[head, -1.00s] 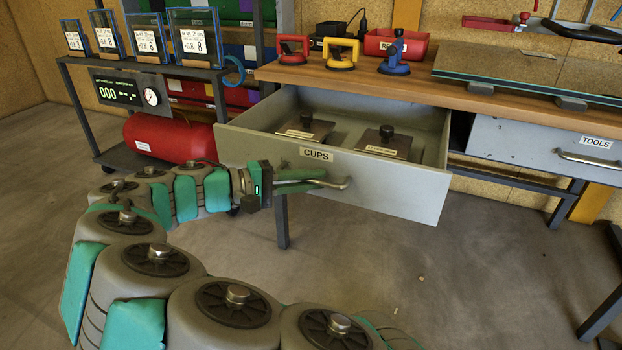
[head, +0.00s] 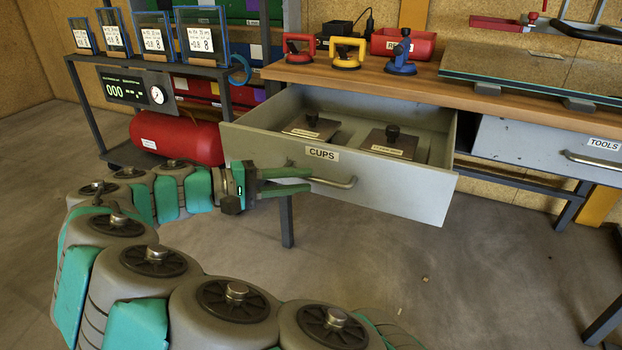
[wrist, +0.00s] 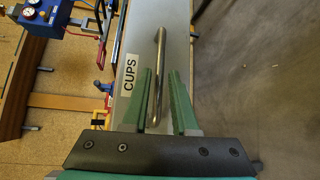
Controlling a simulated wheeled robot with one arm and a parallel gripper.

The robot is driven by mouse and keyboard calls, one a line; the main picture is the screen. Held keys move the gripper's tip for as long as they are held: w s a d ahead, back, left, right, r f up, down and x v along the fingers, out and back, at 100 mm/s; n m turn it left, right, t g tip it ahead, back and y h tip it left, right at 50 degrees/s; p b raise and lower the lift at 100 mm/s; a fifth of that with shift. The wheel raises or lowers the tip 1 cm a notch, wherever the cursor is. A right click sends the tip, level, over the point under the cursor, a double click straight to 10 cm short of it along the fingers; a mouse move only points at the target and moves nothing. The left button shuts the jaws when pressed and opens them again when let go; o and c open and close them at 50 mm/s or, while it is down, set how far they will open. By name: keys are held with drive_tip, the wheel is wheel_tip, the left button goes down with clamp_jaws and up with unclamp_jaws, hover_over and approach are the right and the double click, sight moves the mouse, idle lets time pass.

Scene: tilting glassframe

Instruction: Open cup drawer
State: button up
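The grey CUPS drawer (head: 400,183) is pulled well out from under the wooden bench in the head view. Two square plates with dark knobs lie inside it. Its metal bar handle (head: 335,183) is on the front, to the right of my gripper (head: 309,180). The gripper's green fingers are parted and hold nothing. In the wrist view, the handle (wrist: 158,70) lies beyond and roughly between the two green fingers (wrist: 165,100), near the left one. I cannot tell whether a finger touches the handle. The CUPS label (wrist: 126,75) is left of the fingers.
Red, yellow and blue suction cups (head: 402,55) stand on the bench (head: 350,77). A closed TOOLS drawer (head: 545,145) is at right. A red tank (head: 175,138) and glass-frame rack stand at left.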

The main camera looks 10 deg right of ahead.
drive_tip(key=a, duration=0.3)
drive_tip(key=shift+s+a+r, duration=0.25)
drive_tip(key=shift+s+a, duration=0.05)
drive_tip(key=shift+a, duration=0.1)
